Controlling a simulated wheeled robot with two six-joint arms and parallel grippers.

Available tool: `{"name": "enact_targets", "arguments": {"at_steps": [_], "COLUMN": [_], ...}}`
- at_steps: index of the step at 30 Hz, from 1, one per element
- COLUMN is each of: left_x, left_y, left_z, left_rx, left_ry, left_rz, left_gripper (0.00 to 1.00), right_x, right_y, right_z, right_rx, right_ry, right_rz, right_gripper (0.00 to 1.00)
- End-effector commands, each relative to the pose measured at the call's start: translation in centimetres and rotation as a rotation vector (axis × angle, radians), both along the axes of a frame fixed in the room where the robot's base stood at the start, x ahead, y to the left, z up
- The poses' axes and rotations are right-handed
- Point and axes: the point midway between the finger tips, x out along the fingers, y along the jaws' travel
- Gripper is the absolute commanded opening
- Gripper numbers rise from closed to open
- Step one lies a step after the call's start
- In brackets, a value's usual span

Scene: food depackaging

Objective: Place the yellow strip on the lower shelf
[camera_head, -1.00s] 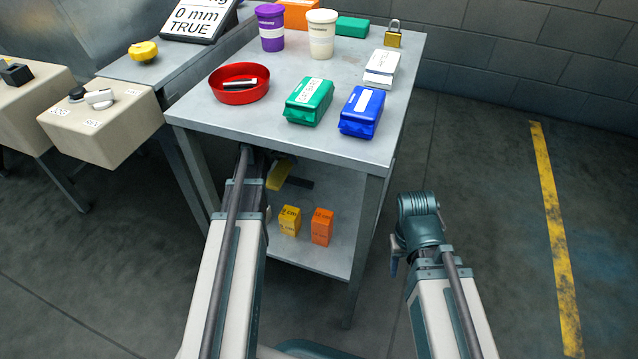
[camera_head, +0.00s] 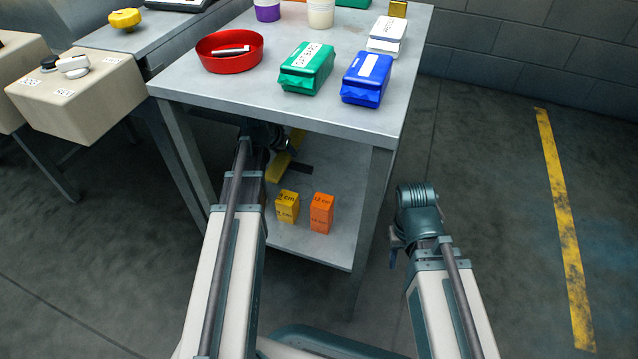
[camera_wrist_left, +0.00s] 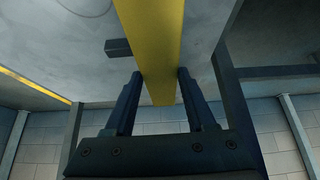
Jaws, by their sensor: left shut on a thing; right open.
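The yellow strip (camera_head: 278,168) is under the tabletop, above the lower shelf (camera_head: 338,200). In the left wrist view the strip (camera_wrist_left: 155,35) runs from the top edge down between the fingers. My left gripper (camera_wrist_left: 158,80) is shut on the strip; in the head view the gripper (camera_head: 284,148) is partly hidden by the tabletop and my arm. The shelf fills much of the upper wrist view. I cannot tell whether the strip touches it. My right gripper (camera_head: 394,250) is right of the table, mostly hidden behind my arm, and apart from everything.
A yellow block (camera_head: 287,207) and an orange block (camera_head: 321,213) stand at the shelf's front. A dark bar (camera_wrist_left: 118,47) lies on the shelf beside the strip. Table legs (camera_head: 370,215) bound the shelf. A red bowl (camera_head: 230,64), green box (camera_head: 306,75) and blue box (camera_head: 366,80) are on top.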

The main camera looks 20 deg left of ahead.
Motion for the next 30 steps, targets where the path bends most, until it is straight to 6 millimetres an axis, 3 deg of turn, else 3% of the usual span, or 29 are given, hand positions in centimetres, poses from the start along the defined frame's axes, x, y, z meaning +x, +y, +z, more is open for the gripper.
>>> {"name": "enact_targets", "arguments": {"at_steps": [1, 11, 24, 30], "left_x": [0.0, 1.0, 8.9, 11.1], "left_y": [0.0, -0.8, -8.4, -10.6], "left_z": [-0.7, -0.9, -2.0, -2.2], "left_rx": [0.000, 0.001, 0.000, 0.000], "left_ry": [-0.001, -0.001, 0.000, 0.000], "left_rz": [0.000, -0.003, -0.004, -0.001], "left_gripper": [0.00, 0.00, 0.00, 0.00], "right_x": [0.0, 0.0, 0.0, 0.0], "right_y": [0.0, 0.0, 0.0, 0.0], "right_z": [-0.7, -0.9, -2.0, -2.2], "right_rx": [0.000, 0.000, 0.000, 0.000], "right_ry": [0.000, 0.000, -0.001, -0.001], "right_rz": [-0.001, -0.002, -0.002, -0.002], "right_gripper": [0.50, 0.50, 0.50, 0.50]}}
